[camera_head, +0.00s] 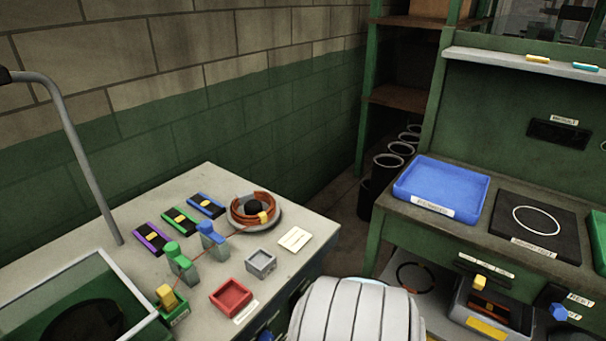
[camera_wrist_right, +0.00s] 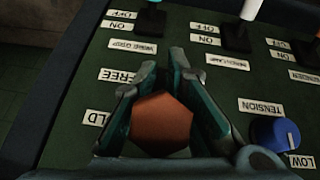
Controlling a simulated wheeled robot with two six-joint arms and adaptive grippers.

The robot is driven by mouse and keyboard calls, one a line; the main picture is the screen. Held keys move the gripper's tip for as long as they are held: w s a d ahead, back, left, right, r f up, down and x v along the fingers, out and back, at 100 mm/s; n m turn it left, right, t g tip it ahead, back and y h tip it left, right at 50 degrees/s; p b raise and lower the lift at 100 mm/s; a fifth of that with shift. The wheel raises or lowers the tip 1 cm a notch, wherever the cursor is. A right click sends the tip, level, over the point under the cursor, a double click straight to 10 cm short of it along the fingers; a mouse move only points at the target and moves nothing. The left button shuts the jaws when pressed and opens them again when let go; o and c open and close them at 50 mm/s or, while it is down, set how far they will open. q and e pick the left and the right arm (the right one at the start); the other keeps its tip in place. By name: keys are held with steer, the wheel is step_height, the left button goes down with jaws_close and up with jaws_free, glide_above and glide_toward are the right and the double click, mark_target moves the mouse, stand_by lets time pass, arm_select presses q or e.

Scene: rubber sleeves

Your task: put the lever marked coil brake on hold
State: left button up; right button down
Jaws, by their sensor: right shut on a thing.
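In the right wrist view, an orange-brown, faceted lever knob (camera_wrist_right: 162,122) sits between the fingers of my right gripper (camera_wrist_right: 163,72), which is shut on it. A FREE label (camera_wrist_right: 118,75) is left of the fingertips, and a partly cut label ending in LD (camera_wrist_right: 97,117) is left of the knob. The knob appears level with the LD label, but the lever's shaft and slot are hidden, so I cannot tell its exact position. No coil brake label is readable. Neither gripper can be made out in the head view.
A blue TENSION knob (camera_wrist_right: 268,135) is right of the gripper. The head view shows a grey table (camera_head: 195,262) with a copper coil (camera_head: 252,207), and a blue tray (camera_head: 440,185).

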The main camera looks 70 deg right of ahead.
steer(key=shift+d+r, duration=0.25)
steer(key=shift+d, duration=0.15)
steer(key=c, duration=1.6)
jaws_free()
steer(key=shift+o, duration=0.2)
steer(key=shift+a+r, duration=0.15)
steer(key=shift+a, duration=0.2)
steer(key=shift+s, duration=0.1)
steer(key=shift+s+d+r, duration=0.1)
steer(key=shift+d, duration=0.05)
steer(key=shift+s+r, duration=0.1)
steer(key=shift+r, duration=0.1)
steer(key=s+a, duration=0.6)
steer(key=s, duration=0.4)
steer(key=shift+s+r, duration=0.2)
steer(key=shift+s, duration=0.1)
